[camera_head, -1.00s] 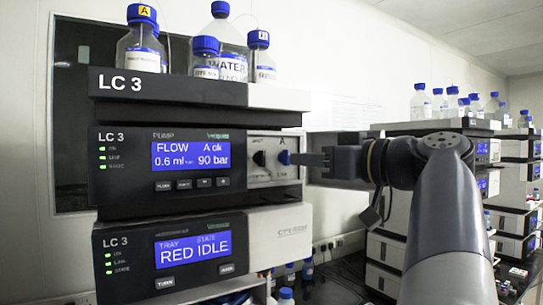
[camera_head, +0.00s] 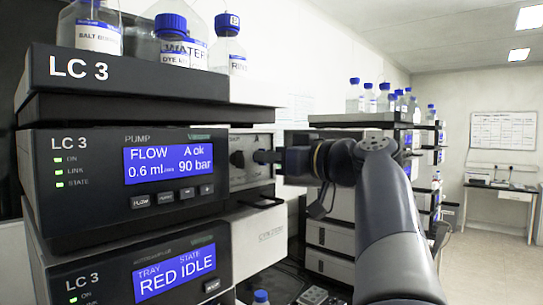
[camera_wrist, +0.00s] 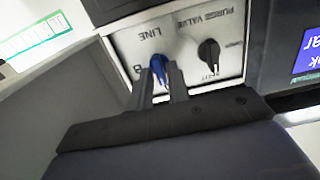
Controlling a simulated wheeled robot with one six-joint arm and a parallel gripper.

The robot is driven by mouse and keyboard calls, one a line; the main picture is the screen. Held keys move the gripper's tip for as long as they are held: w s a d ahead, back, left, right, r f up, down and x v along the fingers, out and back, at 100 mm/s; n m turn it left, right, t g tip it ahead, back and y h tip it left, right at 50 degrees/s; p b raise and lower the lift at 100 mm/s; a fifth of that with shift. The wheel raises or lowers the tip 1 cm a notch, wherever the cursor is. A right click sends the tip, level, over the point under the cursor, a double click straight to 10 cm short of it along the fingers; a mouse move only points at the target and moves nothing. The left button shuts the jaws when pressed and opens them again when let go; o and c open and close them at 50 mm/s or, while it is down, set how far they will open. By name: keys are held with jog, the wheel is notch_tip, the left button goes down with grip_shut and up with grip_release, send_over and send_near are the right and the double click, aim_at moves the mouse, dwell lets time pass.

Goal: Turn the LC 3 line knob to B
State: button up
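The blue LINE knob (camera_wrist: 158,66) is on the pale valve panel of the LC 3 pump unit (camera_head: 85,180). In the wrist view the panel's lettering is upside down, and a B mark (camera_wrist: 138,68) lies just left of the knob. The knob's handle points down in that view, slightly tilted, toward my gripper. My gripper (camera_wrist: 162,82) has one finger on each side of the handle. Whether the fingers press on it is not clear. In the head view my gripper (camera_head: 265,157) reaches the panel from the right and hides most of the knob.
A black PURGE VALVE knob (camera_wrist: 208,52) sits beside the LINE knob. Bottles (camera_head: 175,45) stand on top of the LC 3 stack, and the autosampler (camera_head: 150,275) is below the pump. Another stack (camera_head: 330,205) stands behind my arm. Open floor (camera_head: 490,255) shows at the right.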

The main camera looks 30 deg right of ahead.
grip_shut()
jog(key=shift+m, duration=0.4)
jog(key=m, duration=0.3)
jog(key=shift+m, duration=0.3)
jog(key=m, duration=0.3)
jog(key=shift+d+m+p, duration=0.1)
jog(key=shift+m+p, duration=0.3)
jog(key=m+p, duration=0.1)
jog(key=m, duration=0.4)
jog(key=shift+p, duration=0.4)
jog(key=shift+f+m+p, duration=0.1)
jog(key=shift+m+p, duration=0.75)
jog(key=shift+m, duration=1.55)
jog(key=shift+d, duration=0.1)
